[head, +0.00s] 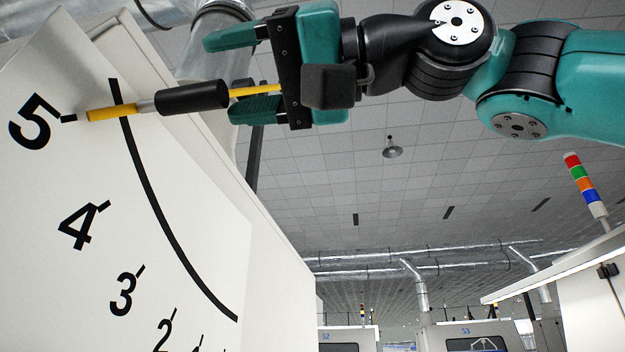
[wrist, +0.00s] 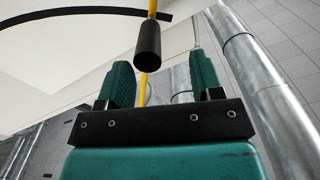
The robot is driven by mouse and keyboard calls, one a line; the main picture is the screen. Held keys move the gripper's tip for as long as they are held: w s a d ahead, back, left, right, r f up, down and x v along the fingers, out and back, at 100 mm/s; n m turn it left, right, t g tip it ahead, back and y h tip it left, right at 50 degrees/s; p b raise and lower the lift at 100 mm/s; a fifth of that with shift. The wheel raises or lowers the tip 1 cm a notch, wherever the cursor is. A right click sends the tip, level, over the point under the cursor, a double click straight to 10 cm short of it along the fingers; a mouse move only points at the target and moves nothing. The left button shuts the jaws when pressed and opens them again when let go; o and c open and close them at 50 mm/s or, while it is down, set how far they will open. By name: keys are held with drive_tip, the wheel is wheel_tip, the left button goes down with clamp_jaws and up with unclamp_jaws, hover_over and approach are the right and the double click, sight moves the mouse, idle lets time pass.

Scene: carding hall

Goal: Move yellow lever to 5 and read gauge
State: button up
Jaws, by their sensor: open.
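The yellow lever (head: 110,112) has a black grip (head: 193,98) and stands out from a white panel (head: 190,190). Its yellow tip lies beside the tick at the number 5 (head: 33,122), across the upper end of a black curved line. My gripper (head: 232,74) is open, one finger above the lever and one below. The lever's thin yellow rear end lies between the fingers, nearer the lower one. In the wrist view, the black grip (wrist: 147,45) shows just past my open fingers (wrist: 162,65). I cannot make out a separate gauge in either view.
Numbers 4 (head: 76,228), 3 (head: 123,293) and 2 (head: 165,335) run down the panel below 5. A signal light tower (head: 585,185) stands at right. The space below my arm looks open.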

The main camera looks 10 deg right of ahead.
drive_tip(key=v, duration=0.7)
idle(0.6)
drive_tip(key=w+d+f+m+h+b, duration=0.15)
drive_tip(key=w+f, duration=0.25)
drive_tip(key=f, duration=0.7)
drive_tip(key=w+f+m+t+h+b, duration=0.1)
drive_tip(key=w+f+h+b, duration=0.3)
drive_tip(key=f, duration=0.7)
drive_tip(key=w+d+f+m+h+b, duration=0.15)
drive_tip(key=w+f, duration=0.35)
drive_tip(key=f, duration=0.6)
drive_tip(key=s+d+f+g+h+b, duration=0.1)
drive_tip(key=s+d+f+g+h, duration=0.1)
drive_tip(key=f, duration=0.8)
drive_tip(key=s+d+f+g+h+b, duration=0.1)
drive_tip(key=s+d+f, duration=0.3)
drive_tip(key=f, duration=0.7)
drive_tip(key=s+d+f+g+h+b, duration=0.2)
drive_tip(key=s+d+f+h, duration=0.1)
drive_tip(key=f, duration=0.8)
drive_tip(key=shift+s+f+g+b, duration=0.2)
drive_tip(key=shift+s+g+b, duration=0.15)
drive_tip(key=shift+s, duration=0.4)
